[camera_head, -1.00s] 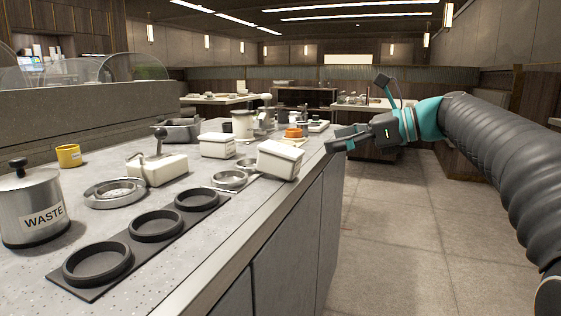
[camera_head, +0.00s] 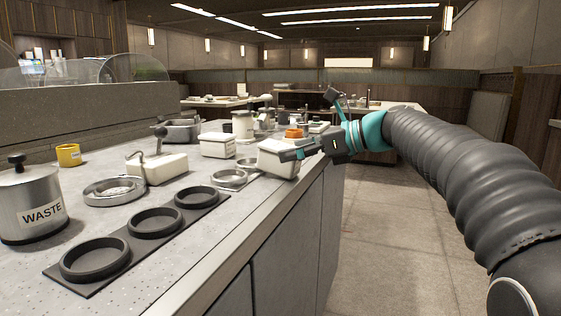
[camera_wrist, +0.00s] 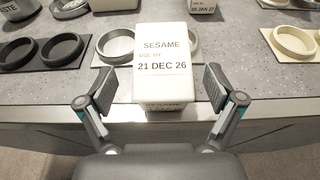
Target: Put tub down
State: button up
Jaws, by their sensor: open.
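A white lidded tub (camera_head: 270,160) stands at the counter's right edge and looks slightly tilted in the head view. In the wrist view the tub (camera_wrist: 161,60) is in the middle, with a label reading SESAME, USE BY 21 DEC 26. My gripper (camera_wrist: 160,90) is open, with one finger on each side of the tub's near end and gaps between fingers and tub. In the head view my gripper (camera_head: 290,153) overlaps the tub's right side and hides part of it. Whether the tub's base lies fully on the counter cannot be told.
A black plate with three round wells (camera_head: 155,224) lies along the near counter edge. Metal rings (camera_head: 232,178) lie left of the tub. Another white tub (camera_head: 217,144) and a white box with a handle (camera_head: 156,167) stand farther left. A steel WASTE bin (camera_head: 32,200) is at far left.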

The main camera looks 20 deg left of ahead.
aim_at(268, 160)
jog(key=x, duration=0.4)
jog(key=shift+w+d+f, duration=0.1)
jog(key=shift+d+f, duration=0.05)
jog(key=shift+f, duration=0.1)
jog(key=c, duration=1.4)
jog(key=shift+c, duration=0.6)
